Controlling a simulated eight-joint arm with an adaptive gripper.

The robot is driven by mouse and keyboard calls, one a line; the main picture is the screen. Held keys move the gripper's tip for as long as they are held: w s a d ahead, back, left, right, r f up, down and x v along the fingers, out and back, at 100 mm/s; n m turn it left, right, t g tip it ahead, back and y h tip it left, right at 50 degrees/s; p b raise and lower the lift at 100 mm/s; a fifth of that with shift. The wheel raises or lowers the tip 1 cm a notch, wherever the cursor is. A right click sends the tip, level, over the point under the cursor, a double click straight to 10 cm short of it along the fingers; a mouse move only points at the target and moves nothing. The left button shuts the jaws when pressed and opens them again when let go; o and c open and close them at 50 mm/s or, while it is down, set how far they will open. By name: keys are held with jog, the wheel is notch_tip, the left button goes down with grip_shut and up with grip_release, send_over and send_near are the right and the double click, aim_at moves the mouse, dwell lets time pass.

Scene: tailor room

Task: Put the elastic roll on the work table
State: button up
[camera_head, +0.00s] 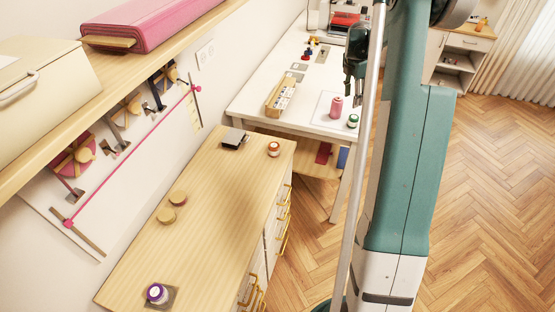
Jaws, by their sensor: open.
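The white work table (248,101) stands along the wall beyond a wooden drawer cabinet. A pink spool (336,107) and a smaller green-and-white spool (352,121) stand upright near its right front corner. I cannot tell for sure which item is the elastic roll. On the cabinet top are a small red-and-white roll or jar (273,149) and a purple-and-white one (157,293). My gripper (360,98) is dark, points down and appears open and empty over the right side of the work table, just above and beside the pink spool. My arm partly hides it.
A wooden tray (280,96) of small items lies on the work table. A shelf (30,170) with a pink fabric bolt (160,22) overhangs the left.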

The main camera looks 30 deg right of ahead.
jog(key=s+a+r+m+t, duration=0.1)
jog(key=s+a+r+m, duration=0.2)
jog(key=a+r, duration=0.55)
jog(key=s+a+r+m+t, duration=0.1)
jog(key=s+a+r+m, duration=0.2)
jog(key=a, duration=1)
jog(key=s+a+r+m+t, duration=0.1)
jog(key=s+a+r+m, duration=0.15)
jog(key=a+r, duration=0.65)
jog(key=s+a+f+m+t, duration=0.1)
jog(key=s+a+m, duration=0.2)
jog(key=s+a, duration=0.5)
jog(key=s+a+f+m+t+y, duration=0.1)
jog(key=s+a+f+m, duration=0.1)
jog(key=s+a, duration=0.7)
jog(key=s+a+f+m+t, duration=0.1)
jog(key=s+a+m, duration=0.3)
jog(key=s+a, duration=0.4)
jog(key=shift+s+a+f+t+y, duration=0.2)
jog(key=shift+a+t+y, duration=0.25)
jog(key=shift+a, duration=0.5)
notch_tip(320, 180, down, 7)
jog(key=b, duration=0.7)
